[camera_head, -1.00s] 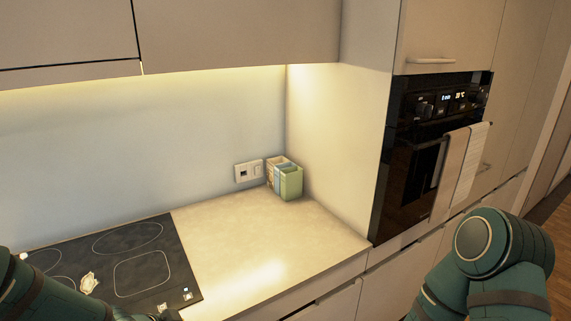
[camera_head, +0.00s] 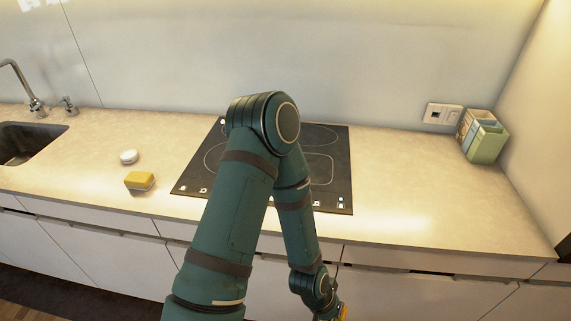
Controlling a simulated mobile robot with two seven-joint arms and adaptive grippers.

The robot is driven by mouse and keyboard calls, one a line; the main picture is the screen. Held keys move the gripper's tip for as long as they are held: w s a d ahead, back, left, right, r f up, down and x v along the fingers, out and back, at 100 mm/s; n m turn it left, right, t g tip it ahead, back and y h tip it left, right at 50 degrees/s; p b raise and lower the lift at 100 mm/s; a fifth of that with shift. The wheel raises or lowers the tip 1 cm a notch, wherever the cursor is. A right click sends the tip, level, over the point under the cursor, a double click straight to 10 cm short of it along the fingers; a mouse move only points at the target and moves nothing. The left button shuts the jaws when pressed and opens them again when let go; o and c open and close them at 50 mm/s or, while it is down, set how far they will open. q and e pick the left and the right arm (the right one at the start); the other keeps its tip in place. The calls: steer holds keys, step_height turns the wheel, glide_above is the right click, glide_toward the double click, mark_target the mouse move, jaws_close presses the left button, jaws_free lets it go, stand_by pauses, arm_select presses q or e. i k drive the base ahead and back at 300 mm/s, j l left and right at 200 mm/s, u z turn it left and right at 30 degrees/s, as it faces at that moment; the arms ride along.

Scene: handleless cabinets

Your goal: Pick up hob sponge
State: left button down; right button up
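A yellow sponge (camera_head: 140,180) lies on the counter to the left of the hob (camera_head: 332,170), near the counter's front edge. Nothing touches it. One of my arms, apparently the left, rises from the bottom middle, bends at an elbow in front of the hob and comes back down. Its wrist is near the bottom edge and its gripper is cut off. A small yellow-orange patch (camera_head: 344,312) shows beside that wrist; I cannot tell what it is. My other arm and its gripper are out of view. My arm hides part of the hob.
A round white item (camera_head: 129,157) lies behind the sponge. A sink (camera_head: 28,142) with a tap (camera_head: 35,105) is at the far left. A green container (camera_head: 485,142) stands in the right corner. The counter (camera_head: 410,190) right of the hob is clear.

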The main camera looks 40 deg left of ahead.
mark_target(136, 180)
steer(key=u, duration=2.3)
